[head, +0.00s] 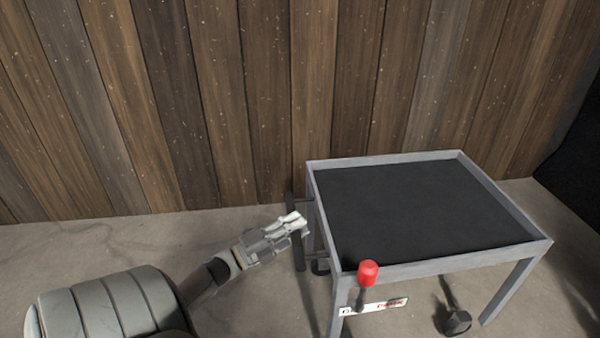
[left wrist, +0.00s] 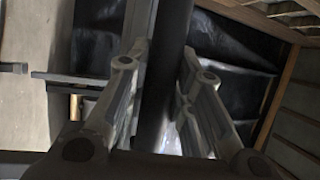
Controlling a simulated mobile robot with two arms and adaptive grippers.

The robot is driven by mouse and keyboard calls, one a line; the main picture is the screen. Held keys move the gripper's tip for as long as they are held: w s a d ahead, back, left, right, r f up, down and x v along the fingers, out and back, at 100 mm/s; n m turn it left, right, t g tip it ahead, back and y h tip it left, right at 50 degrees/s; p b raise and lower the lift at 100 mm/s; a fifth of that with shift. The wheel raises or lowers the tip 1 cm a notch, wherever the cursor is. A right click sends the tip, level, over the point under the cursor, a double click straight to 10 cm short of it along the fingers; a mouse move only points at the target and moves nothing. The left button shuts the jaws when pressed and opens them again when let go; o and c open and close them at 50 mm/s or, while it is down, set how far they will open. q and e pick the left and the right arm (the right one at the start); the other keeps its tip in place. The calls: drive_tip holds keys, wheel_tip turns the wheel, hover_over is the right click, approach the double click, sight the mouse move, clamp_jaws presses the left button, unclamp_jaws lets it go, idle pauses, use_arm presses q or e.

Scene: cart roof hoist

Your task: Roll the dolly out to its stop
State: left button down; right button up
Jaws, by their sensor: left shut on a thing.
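The dolly is a grey-framed cart (head: 400,265) with a black top surface (head: 415,210), standing on legs in the right half of the head view. A dark upright handle bar (head: 299,258) stands off its left side. My left gripper (head: 296,222) is at this bar. In the left wrist view the dark bar (left wrist: 168,75) runs between the two fingers, and the gripper (left wrist: 160,72) is shut on it. My right gripper is not in view.
A red-knobbed lever (head: 368,274) stands at the cart's front edge above a small label plate (head: 374,307). A dark foot or caster (head: 453,320) shows below. A plank wall (head: 220,100) rises behind. Bare concrete floor (head: 90,245) lies open to the left.

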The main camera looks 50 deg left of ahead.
use_arm(q)
drive_tip(key=shift+s+a+f, duration=0.1)
drive_tip(key=shift+f, duration=0.05)
drive_tip(key=c, duration=1.6)
unclamp_jaws()
drive_tip(key=o, duration=0.3)
drive_tip(key=shift+s+a, duration=0.15)
drive_tip(key=shift+s, duration=0.05)
drive_tip(key=shift+o, duration=0.2)
drive_tip(key=v, duration=1.1)
drive_tip(key=shift+s, duration=0.4)
drive_tip(key=shift+f, duration=0.1)
